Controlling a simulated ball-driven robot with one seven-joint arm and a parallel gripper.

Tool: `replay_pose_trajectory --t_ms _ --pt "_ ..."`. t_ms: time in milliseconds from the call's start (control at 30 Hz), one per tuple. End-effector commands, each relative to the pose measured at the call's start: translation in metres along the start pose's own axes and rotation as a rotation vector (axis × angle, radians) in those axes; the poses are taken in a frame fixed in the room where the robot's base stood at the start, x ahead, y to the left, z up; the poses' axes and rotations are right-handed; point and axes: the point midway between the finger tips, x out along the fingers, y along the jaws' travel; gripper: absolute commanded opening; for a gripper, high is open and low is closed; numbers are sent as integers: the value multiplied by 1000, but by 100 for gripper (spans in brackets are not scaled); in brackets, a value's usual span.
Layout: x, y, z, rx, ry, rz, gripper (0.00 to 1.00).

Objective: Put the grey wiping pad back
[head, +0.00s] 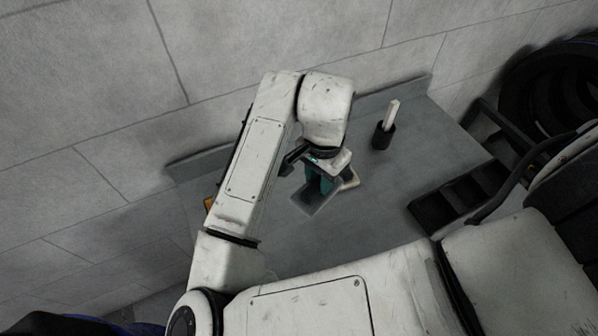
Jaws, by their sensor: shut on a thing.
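My gripper (323,182) is over the grey worktop, pointing down, with teal parts showing at its fingers. It is shut on the grey wiping pad (313,203), a flat dark grey piece showing just below and left of the fingers. The arm and gripper hide part of the pad. I cannot tell whether the pad touches the worktop or is held slightly above it. A small pale piece (351,179) shows just right of the fingers; I cannot tell whether it is separate from the gripper.
The grey worktop (412,155) has a raised back edge along the wall. A black holder (383,138) with a white upright stick stands at the back right. A black compartmented tray (432,212) lies at right. Tyres (548,95) are beyond it. An orange item (209,203) is partly hidden by my arm.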

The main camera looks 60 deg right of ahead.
Motion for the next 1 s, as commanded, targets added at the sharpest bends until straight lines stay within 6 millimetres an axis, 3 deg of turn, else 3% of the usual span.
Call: replay_pose_trajectory --t_ms 133,400,667,800,1000 --pt "12 -32 -12 0 -2 2 7" --pt "58 -66 -24 1 0 1 7" --pt "75 -80 -29 2 0 0 7" --pt "95 -80 -29 1 1 2 7" --pt "106 -80 -28 2 0 -1 7"
